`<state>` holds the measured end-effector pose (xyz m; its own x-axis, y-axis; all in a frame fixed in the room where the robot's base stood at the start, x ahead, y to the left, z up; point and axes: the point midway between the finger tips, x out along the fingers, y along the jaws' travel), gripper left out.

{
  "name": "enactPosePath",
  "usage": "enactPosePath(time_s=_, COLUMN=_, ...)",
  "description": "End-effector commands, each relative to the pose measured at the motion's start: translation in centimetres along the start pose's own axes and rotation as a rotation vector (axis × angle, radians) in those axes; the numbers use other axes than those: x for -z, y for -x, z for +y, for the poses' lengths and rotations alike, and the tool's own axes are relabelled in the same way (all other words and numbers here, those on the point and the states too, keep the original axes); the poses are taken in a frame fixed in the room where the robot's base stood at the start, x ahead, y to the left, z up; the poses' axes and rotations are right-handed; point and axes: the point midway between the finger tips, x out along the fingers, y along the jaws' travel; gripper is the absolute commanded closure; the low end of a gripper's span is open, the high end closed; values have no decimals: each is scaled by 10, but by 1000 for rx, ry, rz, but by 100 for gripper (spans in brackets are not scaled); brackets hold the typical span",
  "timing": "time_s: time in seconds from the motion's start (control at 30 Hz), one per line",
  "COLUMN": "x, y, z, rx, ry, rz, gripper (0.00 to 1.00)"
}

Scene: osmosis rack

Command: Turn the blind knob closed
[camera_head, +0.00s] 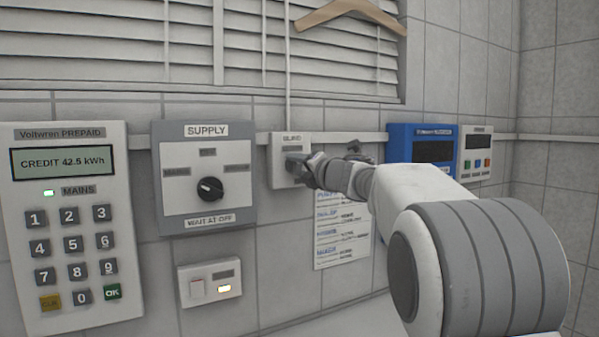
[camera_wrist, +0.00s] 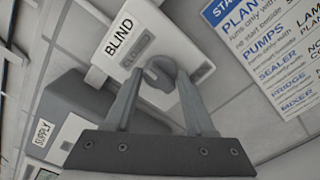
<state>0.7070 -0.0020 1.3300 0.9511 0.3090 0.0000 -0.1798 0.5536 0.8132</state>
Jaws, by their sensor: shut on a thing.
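The white blind box (camera_head: 287,143) is on the tiled wall, right of the supply panel, labelled BLIND. In the wrist view the blind box (camera_wrist: 122,42) appears tilted, with a smaller plate reading something like CLOSED beside the knob. The grey blind knob (camera_wrist: 160,74) sits between the fingertips of my gripper (camera_wrist: 158,84), which is shut on it. In the head view my gripper (camera_head: 300,170) reaches the box from the right and hides most of the knob. The window blind (camera_head: 200,45) above shows horizontal slats that look mostly shut.
Left are the supply panel (camera_head: 207,215) with a black dial, a prepaid keypad meter (camera_head: 75,180) and a small switch plate (camera_head: 210,281). A printed sheet (camera_head: 340,235) hangs below right. A blue unit (camera_head: 420,143) and a small white panel (camera_head: 476,150) are further right. A wooden hanger (camera_head: 350,14) hangs above.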

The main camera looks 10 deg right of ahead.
Motion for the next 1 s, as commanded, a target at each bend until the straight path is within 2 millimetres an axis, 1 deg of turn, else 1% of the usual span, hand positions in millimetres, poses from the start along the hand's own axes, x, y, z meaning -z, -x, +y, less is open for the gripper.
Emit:
enactPosePath(time_s=0.3, x=0, y=0, z=-1, rx=2, ry=76, rz=0, gripper=100)
enactPosePath(time_s=0.7, x=0, y=0, z=-1, rx=2, ry=82, rz=0, gripper=100)
enactPosePath(time_s=0.73, x=0, y=0, z=-1, rx=1, ry=82, rz=0, gripper=44)
enactPosePath(time_s=0.8, x=0, y=0, z=-1, rx=1, ry=81, rz=0, gripper=31)
enactPosePath(time_s=0.9, x=0, y=0, z=0, rx=1, ry=81, rz=0, gripper=15)
enactPosePath(time_s=1.0, x=0, y=0, z=0, rx=1, ry=80, rz=0, gripper=15)
